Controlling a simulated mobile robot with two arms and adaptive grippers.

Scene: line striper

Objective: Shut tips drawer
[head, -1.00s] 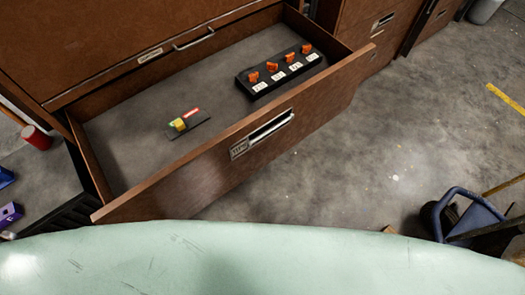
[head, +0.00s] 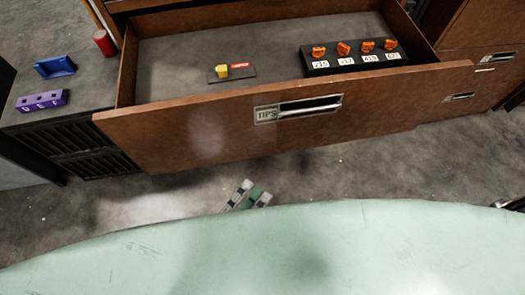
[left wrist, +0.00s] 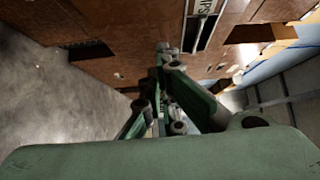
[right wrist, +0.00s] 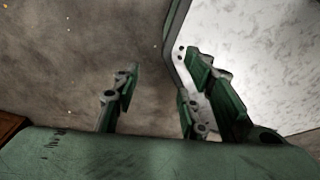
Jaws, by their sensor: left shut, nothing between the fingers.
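The tips drawer (head: 215,135) is pulled open, its brown front labelled TIPS facing me, with a metal handle (head: 310,106) on it. Inside lie a black rack with several orange tips (head: 355,64) and a small dark plate with a yellow piece (head: 232,74). My left gripper (head: 250,190) shows just below the drawer front in the head view, fingers closed and empty. In the left wrist view its fingertips (left wrist: 165,50) point at the drawer front near the handle (left wrist: 196,25); whether they touch cannot be told. My right gripper (right wrist: 158,78) is open and empty, away from the drawer.
To the left, a grey top holds a blue tray (head: 55,67), a purple block (head: 42,101) and a red cylinder (head: 104,43). Other brown drawers (head: 480,85) stand at the right. The concrete floor (head: 120,205) before the drawer is bare.

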